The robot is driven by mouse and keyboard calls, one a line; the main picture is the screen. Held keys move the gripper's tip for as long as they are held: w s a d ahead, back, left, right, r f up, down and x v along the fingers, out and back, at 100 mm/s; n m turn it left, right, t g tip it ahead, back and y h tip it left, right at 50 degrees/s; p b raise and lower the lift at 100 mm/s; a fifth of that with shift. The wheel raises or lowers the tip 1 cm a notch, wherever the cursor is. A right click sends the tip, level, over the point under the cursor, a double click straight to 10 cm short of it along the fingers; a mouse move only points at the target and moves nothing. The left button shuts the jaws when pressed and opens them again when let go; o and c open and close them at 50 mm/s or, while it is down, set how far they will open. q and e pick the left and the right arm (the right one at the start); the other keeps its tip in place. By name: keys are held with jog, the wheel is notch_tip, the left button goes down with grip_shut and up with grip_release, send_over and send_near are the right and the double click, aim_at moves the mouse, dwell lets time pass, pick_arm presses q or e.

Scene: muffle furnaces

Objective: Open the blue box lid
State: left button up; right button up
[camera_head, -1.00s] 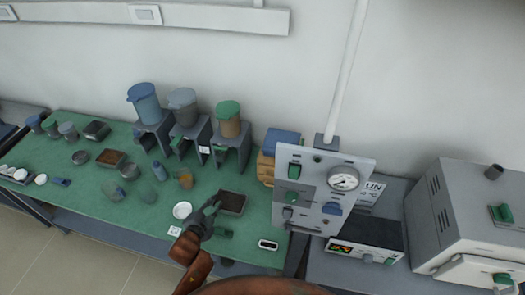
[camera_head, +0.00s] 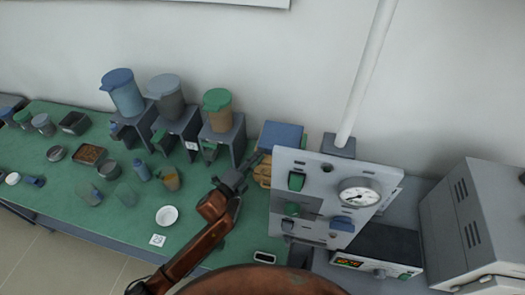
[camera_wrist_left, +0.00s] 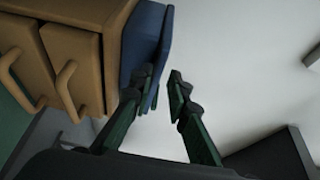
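The blue box lid (camera_head: 281,136) lies shut on a small wooden box (camera_head: 262,171) at the back right of the green table. In the left wrist view the lid (camera_wrist_left: 147,45) tops the wooden box (camera_wrist_left: 70,70), whose front has handles. My left gripper (camera_head: 256,159) is at the box's left side, close to the lid's edge. In the wrist view its fingers (camera_wrist_left: 163,86) are apart with nothing held; one overlaps the lid's edge. I cannot tell whether it touches. My right gripper is not in view.
A grey panel with a round gauge (camera_head: 359,196) stands just right of the box. A stand with a green-lidded container (camera_head: 217,107) is to its left. A white dish (camera_head: 167,216) lies on the table (camera_head: 120,220). A furnace (camera_head: 470,220) is far right.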

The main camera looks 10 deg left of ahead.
aim_at(265, 149)
pick_arm(q)
jog(key=x, duration=0.3)
jog(key=shift+w+d, duration=0.1)
jog(key=shift+w, duration=0.05)
grip_shut()
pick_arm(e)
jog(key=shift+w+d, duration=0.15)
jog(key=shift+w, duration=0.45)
